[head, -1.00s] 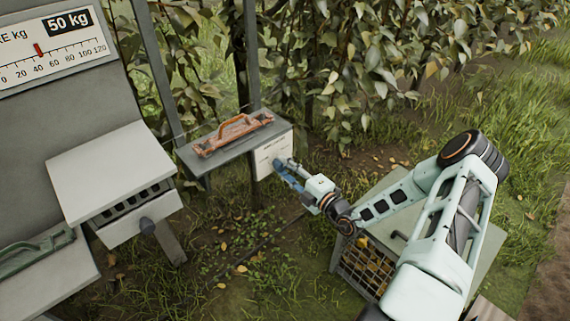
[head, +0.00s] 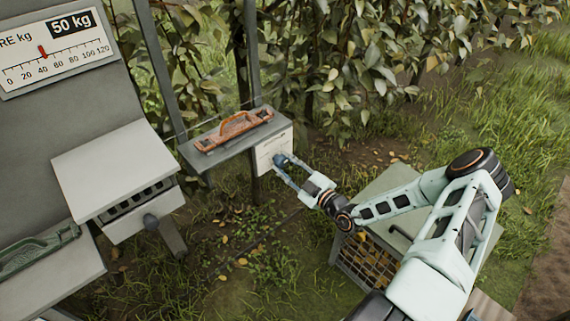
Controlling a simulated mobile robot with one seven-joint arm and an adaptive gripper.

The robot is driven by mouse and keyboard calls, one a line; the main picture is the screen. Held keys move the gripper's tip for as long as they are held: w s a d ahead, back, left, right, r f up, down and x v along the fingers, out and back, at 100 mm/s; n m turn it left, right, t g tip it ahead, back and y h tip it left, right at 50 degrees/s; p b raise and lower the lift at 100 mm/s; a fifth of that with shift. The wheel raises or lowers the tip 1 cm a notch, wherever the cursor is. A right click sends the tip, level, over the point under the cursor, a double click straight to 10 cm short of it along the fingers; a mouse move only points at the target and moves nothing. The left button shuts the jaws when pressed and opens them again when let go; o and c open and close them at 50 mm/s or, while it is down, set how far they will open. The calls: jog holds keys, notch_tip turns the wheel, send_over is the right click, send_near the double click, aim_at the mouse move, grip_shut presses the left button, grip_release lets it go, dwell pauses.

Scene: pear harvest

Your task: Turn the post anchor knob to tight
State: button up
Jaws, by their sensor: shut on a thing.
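The post anchor knob (head: 281,160) is a small blue-grey knob on the white front plate (head: 268,152) of a small shelf box fixed to a metal post. My gripper (head: 284,164) reaches it from the lower right, with its two fingers closed around the knob. The fingers partly hide the knob, and its exact turn position cannot be read. Marks on the plate are too small to read.
An orange-brown handled tool (head: 234,132) lies on the shelf (head: 222,147) above the plate. A crate (head: 365,268) sits beneath my arm. Leafy vines hang behind.

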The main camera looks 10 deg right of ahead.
dwell(0.5)
jog(key=o, duration=1.2)
jog(key=shift+c, duration=0.2)
jog(key=shift+s, duration=0.1)
jog(key=v, duration=1.2)
jog(key=shift+a, duration=0.1)
